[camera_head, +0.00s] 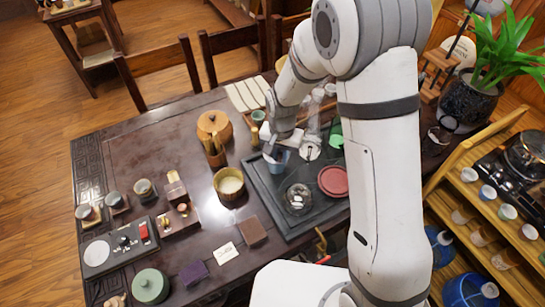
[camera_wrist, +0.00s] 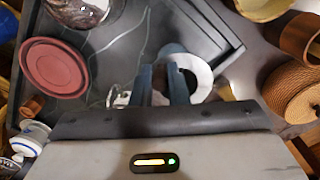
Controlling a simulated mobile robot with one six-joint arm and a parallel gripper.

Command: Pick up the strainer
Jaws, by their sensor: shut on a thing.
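My gripper (camera_head: 275,157) is low over the dark tea tray (camera_head: 262,188), near its left part. In the wrist view its blue-grey fingers (camera_wrist: 164,75) are closed on a white, ring-shaped thing (camera_wrist: 203,76), which looks like the strainer. The ring shows mostly to the right of the fingers, which hide part of it. In the head view only a small white bit (camera_head: 268,157) shows beside the fingers. I cannot tell whether the strainer touches the tray.
A red round dish (camera_head: 333,181) and a glass vessel (camera_head: 299,198) stand on the tray. A yellow bowl (camera_head: 229,184) and a round woven container (camera_head: 214,125) stand to the left. Glassware (camera_head: 311,147) is close on the right.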

